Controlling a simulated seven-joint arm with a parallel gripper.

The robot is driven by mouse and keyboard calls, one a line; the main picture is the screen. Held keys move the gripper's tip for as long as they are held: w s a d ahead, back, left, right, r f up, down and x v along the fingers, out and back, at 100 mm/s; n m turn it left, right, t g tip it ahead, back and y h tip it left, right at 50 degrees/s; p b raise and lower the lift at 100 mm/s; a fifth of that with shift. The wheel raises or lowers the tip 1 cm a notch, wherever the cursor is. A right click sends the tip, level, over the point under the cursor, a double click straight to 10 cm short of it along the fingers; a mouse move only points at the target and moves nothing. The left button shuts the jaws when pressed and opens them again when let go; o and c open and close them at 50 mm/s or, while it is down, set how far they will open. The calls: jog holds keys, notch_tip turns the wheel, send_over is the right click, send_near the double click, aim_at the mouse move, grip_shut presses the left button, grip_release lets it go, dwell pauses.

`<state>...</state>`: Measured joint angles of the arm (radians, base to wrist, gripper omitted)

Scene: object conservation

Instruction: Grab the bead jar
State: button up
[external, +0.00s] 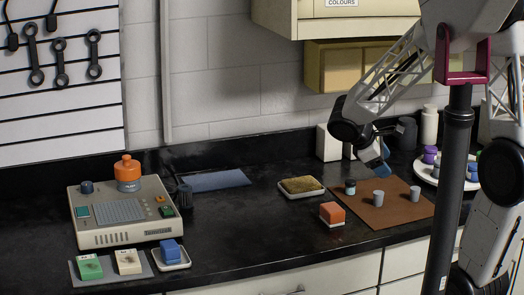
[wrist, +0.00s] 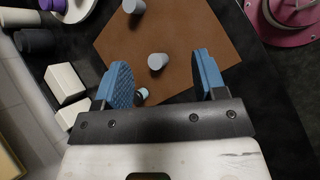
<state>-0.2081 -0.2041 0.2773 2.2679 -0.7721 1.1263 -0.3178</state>
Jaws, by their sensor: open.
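A small jar with a pale teal body and dark top, which looks like the bead jar (external: 350,187), stands at the left part of the brown mat (external: 398,216). In the wrist view the small jar (wrist: 142,95) shows between the fingers, close to the left one and partly hidden. My gripper (external: 374,165) has blue fingers and is above the back of the mat, over and slightly right of the jar. In the wrist view my gripper (wrist: 163,72) is open, with nothing held between its fingers. Two plain grey cups (external: 378,198) (external: 414,194) stand on the mat to the right of the jar.
A sponge dish (external: 301,187) and an orange block (external: 332,213) sit left of the mat. White blocks (wrist: 64,83) stand behind it.

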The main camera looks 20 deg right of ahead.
jog(key=w+a+f+n+t+h, duration=0.25)
jog(key=w+f+n, duration=0.25)
jog(key=w, duration=0.3)
jog(key=n+t+h, duration=0.2)
jog(key=n+h, duration=0.1)
jog(key=n, duration=0.2)
send_near(346, 182)
jog(key=x, duration=0.4)
jog(key=shift+y, duration=0.25)
jog(key=shift+d+f, duration=0.1)
jog(key=shift+x, duration=1.15)
jog(key=shift+x, duration=2.65)
